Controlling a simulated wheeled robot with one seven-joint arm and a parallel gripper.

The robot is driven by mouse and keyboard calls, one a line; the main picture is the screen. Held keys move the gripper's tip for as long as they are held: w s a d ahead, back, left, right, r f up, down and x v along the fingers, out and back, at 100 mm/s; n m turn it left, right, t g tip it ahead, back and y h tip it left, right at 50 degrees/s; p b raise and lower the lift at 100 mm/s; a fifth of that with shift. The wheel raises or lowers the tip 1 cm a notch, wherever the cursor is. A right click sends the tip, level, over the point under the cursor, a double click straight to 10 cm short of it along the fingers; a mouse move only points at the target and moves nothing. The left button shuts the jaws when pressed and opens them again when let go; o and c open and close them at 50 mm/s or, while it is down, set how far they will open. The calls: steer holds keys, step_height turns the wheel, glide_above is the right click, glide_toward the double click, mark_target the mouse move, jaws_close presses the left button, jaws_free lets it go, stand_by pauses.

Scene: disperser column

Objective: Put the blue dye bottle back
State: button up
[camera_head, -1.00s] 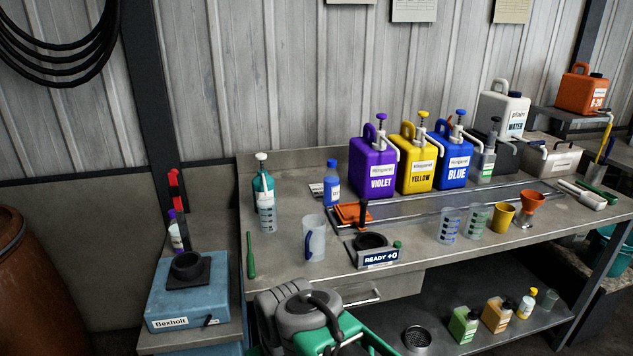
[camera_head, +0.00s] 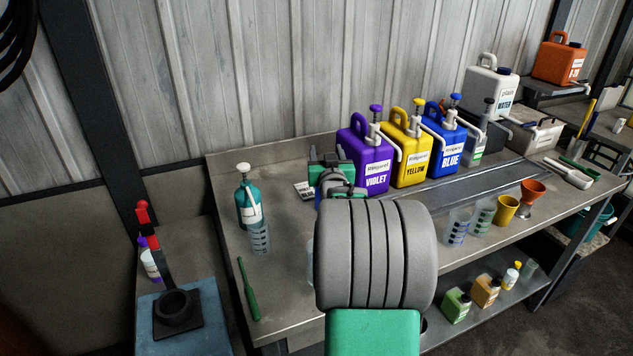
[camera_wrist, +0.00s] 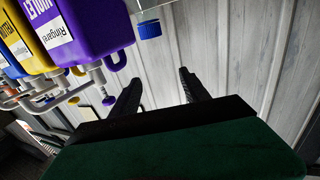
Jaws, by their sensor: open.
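The blue-capped dye bottle stood near the back of the bench, left of the violet jug. In the head view my gripper and arm now hide most of it. In the wrist view its blue cap (camera_wrist: 149,29) shows beyond the fingertips, toward the top. My gripper (camera_wrist: 157,78) is open with nothing between its fingers, apart from the cap. In the head view my gripper (camera_head: 332,170) is over the back of the bench, left of the violet jug. Its fingers cannot be made out clearly there.
The violet jug (camera_head: 365,160) stands close right of my gripper, with yellow (camera_head: 411,152) and blue (camera_head: 447,145) jugs beyond. A teal bottle (camera_head: 248,203) and clear beaker (camera_head: 260,238) stand left. A green tool (camera_head: 247,290) lies at the bench's left. My arm hides the front middle.

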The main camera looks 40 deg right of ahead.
step_height(320, 180, down, 7)
steer(key=p, duration=0.1)
steer(key=p+x, duration=0.1)
steer(key=x, duration=0.6)
steer(key=shift+w+p, duration=0.2)
steer(key=shift+p, duration=0.15)
steer(key=shift+c, duration=0.5)
jaws_close()
